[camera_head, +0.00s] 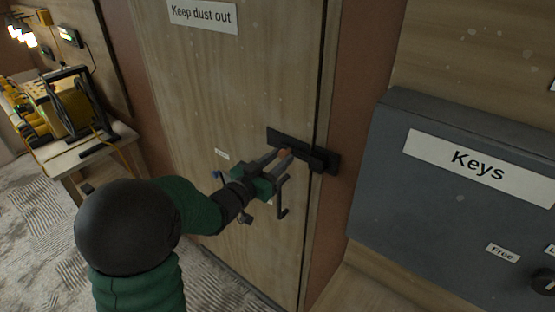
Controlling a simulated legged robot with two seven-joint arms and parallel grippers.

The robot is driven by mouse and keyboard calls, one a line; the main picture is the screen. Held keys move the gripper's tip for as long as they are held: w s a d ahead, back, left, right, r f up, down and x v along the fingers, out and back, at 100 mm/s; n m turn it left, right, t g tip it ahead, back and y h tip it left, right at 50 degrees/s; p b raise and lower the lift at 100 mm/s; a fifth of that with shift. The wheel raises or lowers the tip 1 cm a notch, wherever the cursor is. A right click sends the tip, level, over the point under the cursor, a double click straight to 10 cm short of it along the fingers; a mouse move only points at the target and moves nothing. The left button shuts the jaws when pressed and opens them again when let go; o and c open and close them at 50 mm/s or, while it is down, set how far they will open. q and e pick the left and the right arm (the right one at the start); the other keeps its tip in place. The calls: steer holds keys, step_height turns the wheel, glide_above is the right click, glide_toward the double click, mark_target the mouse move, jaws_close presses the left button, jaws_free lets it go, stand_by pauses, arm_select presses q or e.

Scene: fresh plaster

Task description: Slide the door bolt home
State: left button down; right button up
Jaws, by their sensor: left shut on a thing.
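The wooden door (225,90) stands in the middle of the head view and looks closed against its reddish-brown frame (352,115). The dark door bolt (320,158) is mounted at the door's right edge, and its black plate reaches across the gap to the frame. My right gripper is not in view.
A grey key cabinet (395,180) labelled "Keys" juts out at the right, close to the door frame. A wooden table (70,165) with yellow equipment stands at the left. A "Keep dust out" sign (203,14) is on the door.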

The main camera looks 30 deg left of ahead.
arm_select(q)
steer(key=shift+d+h, duration=0.3)
steer(key=shift+d, duration=0.05)
steer(key=c, duration=1.1)
jaws_free()
steer(key=shift+s+a+f, duration=0.1)
steer(key=shift+a, duration=0.5)
arm_select(e)
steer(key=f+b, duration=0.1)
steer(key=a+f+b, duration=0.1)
steer(key=b, duration=0.1)
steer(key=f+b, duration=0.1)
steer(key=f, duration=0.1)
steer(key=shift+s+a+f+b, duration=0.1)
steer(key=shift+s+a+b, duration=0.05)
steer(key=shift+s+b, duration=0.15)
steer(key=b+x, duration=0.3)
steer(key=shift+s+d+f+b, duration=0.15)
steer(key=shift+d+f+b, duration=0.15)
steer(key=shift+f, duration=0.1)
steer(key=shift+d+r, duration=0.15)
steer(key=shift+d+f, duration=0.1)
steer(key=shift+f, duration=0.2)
arm_select(q)
steer(key=shift+o, duration=0.2)
steer(key=s, duration=1.6)
steer(key=shift+s+a, duration=0.15)
steer(key=shift+a, duration=0.15)
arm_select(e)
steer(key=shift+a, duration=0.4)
